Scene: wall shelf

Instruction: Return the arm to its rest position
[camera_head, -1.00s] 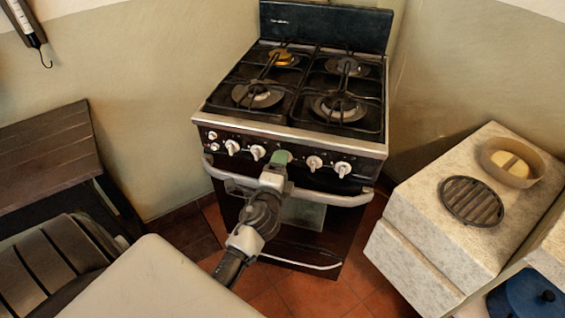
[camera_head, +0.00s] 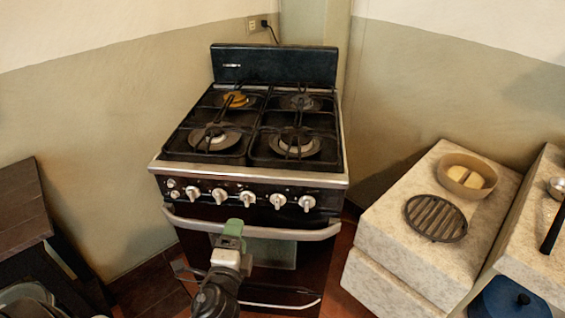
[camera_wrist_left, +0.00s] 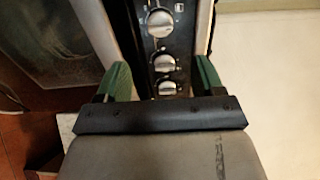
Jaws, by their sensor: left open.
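My left gripper (camera_head: 233,229) is in front of the stove, just below its row of knobs and near the oven door handle (camera_head: 250,230). In the left wrist view its two green fingers (camera_wrist_left: 159,82) stand apart with nothing between them. Several stove knobs (camera_wrist_left: 163,62) show beyond the fingers, and they also show in the head view (camera_head: 247,199). The stove (camera_head: 256,180) has a black top with burners and a dark back panel. My right gripper is not in view.
A stone counter (camera_head: 390,230) at the right holds a bowl (camera_head: 446,178) and a round slatted trivet (camera_head: 436,218). A blue lid or pot (camera_head: 510,303) sits low at the right. A dark wooden bench (camera_head: 22,210) stands at the left. Tiled floor shows between.

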